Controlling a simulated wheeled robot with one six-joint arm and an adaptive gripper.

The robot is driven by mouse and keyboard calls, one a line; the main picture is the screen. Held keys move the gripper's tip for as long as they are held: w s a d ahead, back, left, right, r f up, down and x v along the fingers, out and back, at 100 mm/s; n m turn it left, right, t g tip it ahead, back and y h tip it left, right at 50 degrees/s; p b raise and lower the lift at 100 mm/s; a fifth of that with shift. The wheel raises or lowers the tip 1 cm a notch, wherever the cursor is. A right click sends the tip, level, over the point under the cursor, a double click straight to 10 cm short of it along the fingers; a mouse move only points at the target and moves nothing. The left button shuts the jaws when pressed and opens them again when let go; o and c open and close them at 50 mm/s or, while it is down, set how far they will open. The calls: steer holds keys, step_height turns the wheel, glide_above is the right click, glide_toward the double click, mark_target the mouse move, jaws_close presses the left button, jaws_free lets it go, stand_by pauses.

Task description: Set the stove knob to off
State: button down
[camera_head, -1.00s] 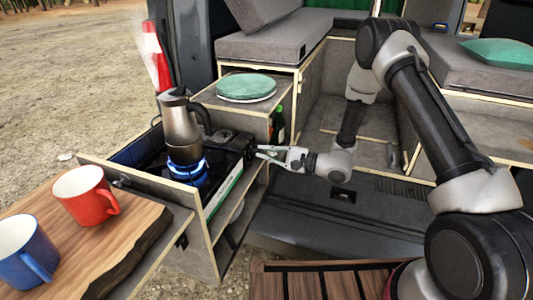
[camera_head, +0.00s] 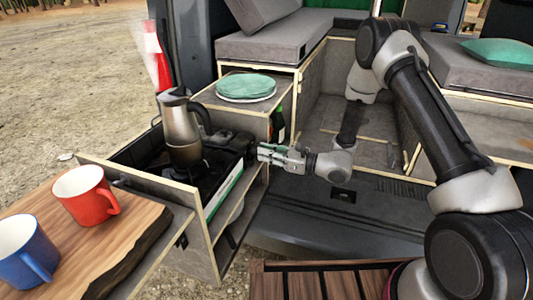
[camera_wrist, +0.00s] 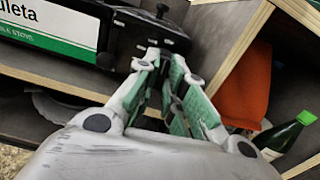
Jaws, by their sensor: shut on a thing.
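The black camping stove (camera_head: 213,180) stands in the pull-out kitchen box, with a metal kettle (camera_head: 180,125) upright on its burner. No flame shows under the kettle. My gripper (camera_head: 260,152) is at the right end of the stove. In the wrist view my gripper (camera_wrist: 164,60) has its fingers closed around the small dark stove knob (camera_wrist: 164,47) on the black end panel (camera_wrist: 140,28). The fingers hide much of the knob, so its mark cannot be read. The stove's white and green label (camera_wrist: 50,30) is to the left.
A green bottle (camera_wrist: 283,137) and an orange thing (camera_wrist: 243,88) are in the shelf right of my gripper. Green plates (camera_head: 246,86) lie on the cabinet top. Red (camera_head: 84,197) and blue (camera_head: 24,252) mugs stand on the wooden board (camera_head: 130,235).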

steer(key=shift+m, duration=0.5)
steer(key=c, duration=1.5)
jaws_free()
steer(key=shift+d, duration=0.1)
steer(key=v, duration=1.2)
